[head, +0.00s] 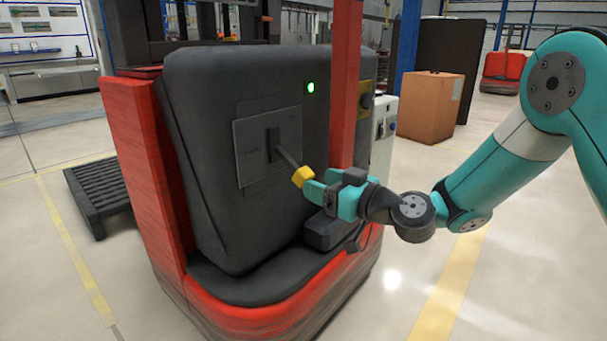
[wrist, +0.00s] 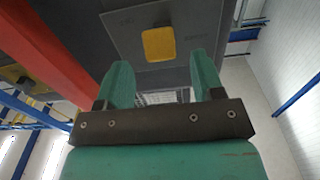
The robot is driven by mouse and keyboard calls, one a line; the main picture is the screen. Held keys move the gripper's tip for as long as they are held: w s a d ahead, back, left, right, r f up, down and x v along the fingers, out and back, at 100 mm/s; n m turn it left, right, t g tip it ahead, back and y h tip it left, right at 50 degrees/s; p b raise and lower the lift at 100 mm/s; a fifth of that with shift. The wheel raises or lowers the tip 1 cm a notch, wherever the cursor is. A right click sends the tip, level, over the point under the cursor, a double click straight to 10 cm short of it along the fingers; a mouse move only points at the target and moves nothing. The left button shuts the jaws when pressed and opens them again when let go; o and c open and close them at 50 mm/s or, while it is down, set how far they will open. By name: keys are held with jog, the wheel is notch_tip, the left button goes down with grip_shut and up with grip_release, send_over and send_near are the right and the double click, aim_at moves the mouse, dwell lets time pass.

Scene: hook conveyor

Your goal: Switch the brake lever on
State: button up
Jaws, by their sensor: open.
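The brake lever is a dark shaft with a yellow knob (head: 302,176). It sticks out of a slot in a grey plate (head: 250,158) on the dark body of a red and black machine and slants downward. My gripper (head: 316,190) is at the knob's lower right, its fingers pointing at it. In the wrist view the knob (wrist: 158,44) shows just beyond the open, empty fingers (wrist: 162,80), roughly centred between them. The labels on the plate are too blurred to read. A small green lamp (head: 310,88) glows above the plate.
A red upright post (head: 345,85) stands just behind my gripper, close to the wrist. A dark block (head: 325,232) lies on the machine's deck below. A black slatted pallet (head: 95,190) is at left, an orange box (head: 431,103) at back right. The floor at front right is clear.

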aim_at(304, 177)
jog(key=x, duration=0.5)
jog(key=shift+w+a, duration=0.15)
